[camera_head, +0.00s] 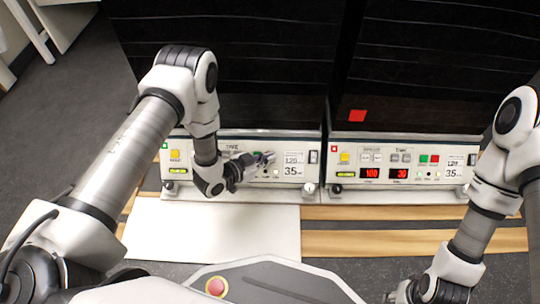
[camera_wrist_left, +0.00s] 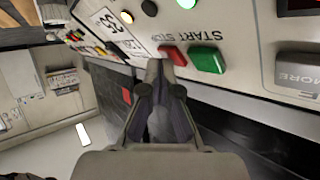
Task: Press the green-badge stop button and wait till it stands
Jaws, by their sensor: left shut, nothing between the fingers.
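The left shaker's control panel (camera_head: 221,161) has a small green badge (camera_head: 165,146) at its upper left corner. My left gripper (camera_head: 268,157) is shut and empty in front of this panel, covering its middle in the head view. In the left wrist view the red stop button (camera_wrist_left: 173,56) and the green start button (camera_wrist_left: 207,60) sit side by side. The shut fingertips (camera_wrist_left: 160,68) appear close by the red button; I cannot tell whether they touch it. My right gripper (camera_head: 430,290) is low at the bottom edge, its fingers not clear.
The right shaker's panel (camera_head: 456,160) carries a red badge (camera_head: 333,147) and lit red displays (camera_head: 384,173). Dark shaker cabinets rise behind both panels. A white board (camera_head: 210,230) lies in front of the left shaker. A red emergency button (camera_head: 216,286) is at the bottom.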

